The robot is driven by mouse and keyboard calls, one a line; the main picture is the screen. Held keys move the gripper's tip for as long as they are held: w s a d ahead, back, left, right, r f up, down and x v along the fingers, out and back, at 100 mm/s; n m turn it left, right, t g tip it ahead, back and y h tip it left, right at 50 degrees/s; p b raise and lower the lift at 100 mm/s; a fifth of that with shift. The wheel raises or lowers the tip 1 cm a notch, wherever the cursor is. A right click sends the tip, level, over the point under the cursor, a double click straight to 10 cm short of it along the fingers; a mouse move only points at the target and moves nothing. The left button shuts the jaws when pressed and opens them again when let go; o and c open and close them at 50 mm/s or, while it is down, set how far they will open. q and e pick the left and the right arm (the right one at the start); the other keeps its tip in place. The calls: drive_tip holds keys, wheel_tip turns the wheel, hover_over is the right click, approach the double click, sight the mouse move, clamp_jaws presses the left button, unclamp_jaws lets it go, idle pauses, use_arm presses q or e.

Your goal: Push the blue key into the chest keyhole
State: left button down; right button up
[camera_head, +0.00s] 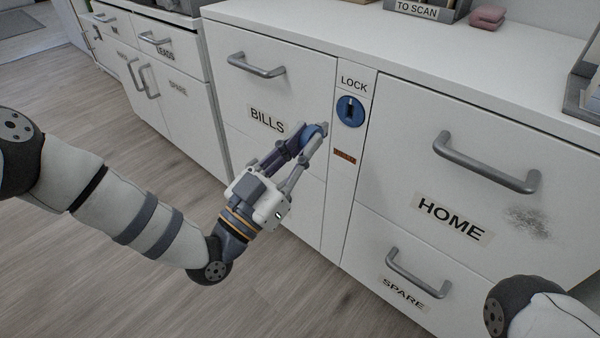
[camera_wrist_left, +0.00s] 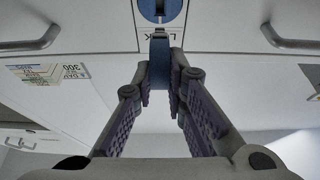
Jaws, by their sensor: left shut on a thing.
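The chest is a white drawer cabinet (camera_head: 395,130). Its keyhole is a dark slot in a round blue lock plate (camera_head: 350,111) under the LOCK label; part of the plate shows at the top of the left wrist view (camera_wrist_left: 160,8). My left gripper (camera_head: 311,133) is shut on the blue key (camera_head: 314,131), whose body shows between the fingers in the left wrist view (camera_wrist_left: 159,62). The key is left of and slightly below the plate in the head view, apparently apart from it. Its tip is hard to make out. My right gripper is out of view.
Drawer handles stick out at BILLS (camera_head: 256,66), HOME (camera_head: 487,162) and SPARE (camera_head: 418,274). A small brown-red label (camera_head: 344,156) is below the lock. A tray (camera_head: 428,10) and a pink item (camera_head: 487,17) are on top. The floor in front is clear.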

sight(324, 136)
use_arm(q)
drive_tip(key=shift+w+f, duration=0.1)
drive_tip(key=shift+w, duration=0.05)
drive_tip(key=w+d, duration=0.1)
drive_tip(key=w+d+b, duration=0.1)
drive_tip(key=w, duration=0.1)
drive_tip(key=shift+w+d+f, duration=0.1)
drive_tip(key=shift+d+f, duration=0.05)
drive_tip(key=shift+d, duration=0.05)
drive_tip(key=shift+w+d+b, duration=0.4)
drive_tip(key=shift+w+b, duration=0.05)
drive_tip(key=shift+b, duration=0.05)
drive_tip(key=shift+w, duration=0.15)
drive_tip(key=shift+r+p, duration=0.25)
drive_tip(key=shift+p, duration=0.2)
idle(0.9)
drive_tip(key=shift+w+d+f+b, duration=0.1)
drive_tip(key=shift+w+d+b, duration=0.55)
drive_tip(key=shift+w+d, duration=0.4)
idle(0.4)
drive_tip(key=c, duration=1.5)
unclamp_jaws()
drive_tip(key=shift+w+a, duration=0.15)
drive_tip(key=shift+c, duration=0.2)
